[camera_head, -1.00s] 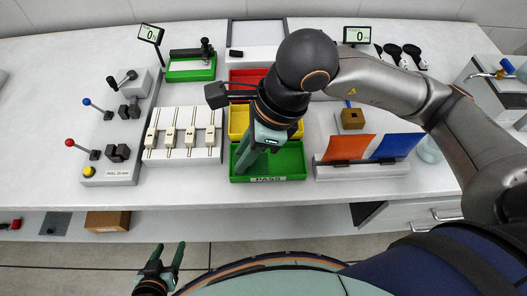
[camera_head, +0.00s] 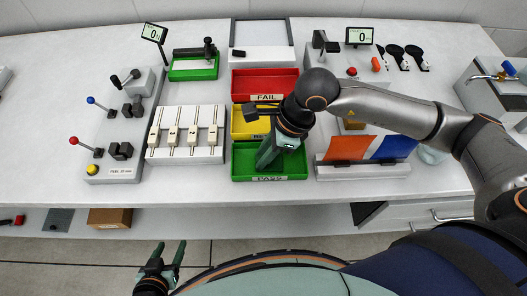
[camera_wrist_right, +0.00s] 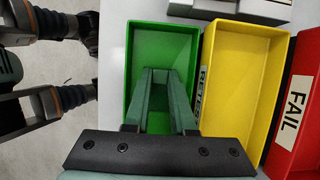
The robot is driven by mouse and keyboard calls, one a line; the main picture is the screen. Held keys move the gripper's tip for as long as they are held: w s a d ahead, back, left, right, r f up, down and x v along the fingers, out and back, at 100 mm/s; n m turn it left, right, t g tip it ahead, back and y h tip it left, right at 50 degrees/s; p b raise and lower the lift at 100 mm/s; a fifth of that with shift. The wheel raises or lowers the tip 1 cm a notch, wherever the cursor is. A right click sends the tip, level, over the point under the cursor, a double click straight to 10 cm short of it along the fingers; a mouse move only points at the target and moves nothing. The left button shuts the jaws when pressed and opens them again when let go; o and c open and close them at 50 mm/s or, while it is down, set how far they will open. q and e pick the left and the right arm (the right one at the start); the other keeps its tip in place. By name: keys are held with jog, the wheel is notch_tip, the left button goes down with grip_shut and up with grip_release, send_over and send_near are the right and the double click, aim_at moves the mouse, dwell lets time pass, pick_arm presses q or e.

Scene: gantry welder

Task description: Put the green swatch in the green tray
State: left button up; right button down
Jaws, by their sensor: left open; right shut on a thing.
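The green tray (camera_head: 296,165), labelled PASS, is nearest the front in a row of three trays. It also fills the middle of the right wrist view (camera_wrist_right: 148,40). My right gripper (camera_head: 263,166) points down over the green tray; its narrow fingers (camera_wrist_right: 160,75) are shut close together. The green swatch is hard to make out against the teal fingers and green tray; what the fingers hold is mostly hidden. I cannot tell whether it touches the tray floor. My left gripper (camera_head: 166,256) is open and empty, low in front of the table.
The yellow tray (camera_head: 238,124) and red FAIL tray (camera_head: 265,80) stand behind the green one. A rack (camera_head: 362,172) with an orange swatch (camera_head: 348,148) and a blue swatch (camera_head: 394,147) is to the right. A slider panel (camera_head: 186,134) and lever box (camera_head: 118,150) stand left.

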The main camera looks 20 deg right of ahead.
jog(key=shift+f, duration=0.1)
jog(key=c, duration=0.8)
grip_release()
jog(key=shift+o, duration=0.2)
jog(key=shift+r, duration=0.25)
jog(key=v, duration=1.1)
jog(key=shift+r, duration=0.4)
jog(key=shift+s+d, duration=0.1)
jog(key=shift+s, duration=0.1)
